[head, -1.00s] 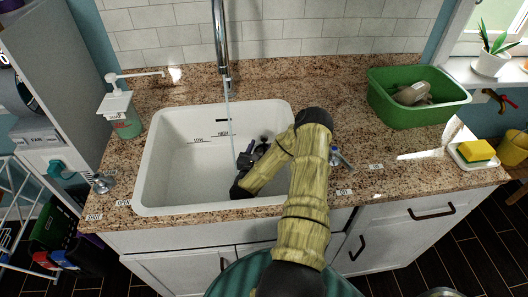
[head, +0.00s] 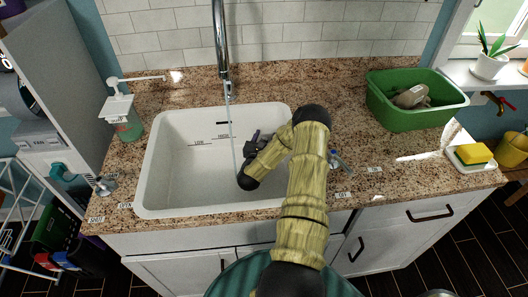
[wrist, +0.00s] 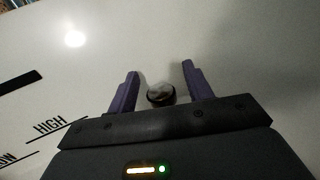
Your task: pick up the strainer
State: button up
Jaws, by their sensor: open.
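My gripper (head: 257,138) is inside the white sink (head: 180,206), toward its back right part. In the wrist view my gripper (wrist: 160,68) is open, with its two purple fingers apart. A small round metallic piece with a dark lower rim, which looks like the strainer (wrist: 160,93), shows between the fingers, close to the palm. A gap shows on each side of it. I cannot tell its depth relative to the fingers. In the head view my gripper and arm hide it.
The tall faucet (head: 219,40) stands behind the sink, with a thin stream falling into it. A soap dispenser (head: 122,118) is at left. A green tub (head: 415,114) and a yellow sponge (head: 474,153) are at right. The sink's left half looks clear.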

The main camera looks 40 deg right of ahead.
jog(key=shift+w+d, duration=0.2)
jog(key=shift+d, duration=0.1)
grip_shut()
dwell(0.4)
